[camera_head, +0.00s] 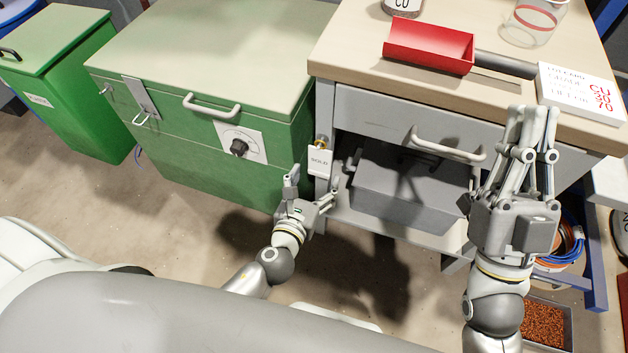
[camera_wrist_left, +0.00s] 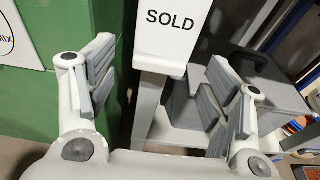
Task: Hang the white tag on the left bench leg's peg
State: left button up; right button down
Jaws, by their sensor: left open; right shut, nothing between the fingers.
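The white tag (camera_head: 320,161), marked SOLD, hangs upright against the left bench leg (camera_head: 325,110), just below a brass peg (camera_head: 321,142). Whether its hole is fully over the peg is too small to tell. In the left wrist view the tag (camera_wrist_left: 172,42) fills the top middle, and its upper part is out of frame. My left gripper (camera_head: 314,180) is open just below and in front of the tag. In the left wrist view its fingers (camera_wrist_left: 163,78) stand apart on either side, clear of the tag's lower edge. My right gripper (camera_head: 533,112) is shut and empty before the bench's right front.
A green chest (camera_head: 200,100) with a dial stands close left of the leg. The bench drawer handle (camera_head: 445,147) juts out on the right, above a grey bin (camera_head: 400,190). A red scoop (camera_head: 428,45) and a sign (camera_head: 580,92) lie on the bench top.

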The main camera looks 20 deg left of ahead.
pick_arm(q)
jog(key=v, duration=1.2)
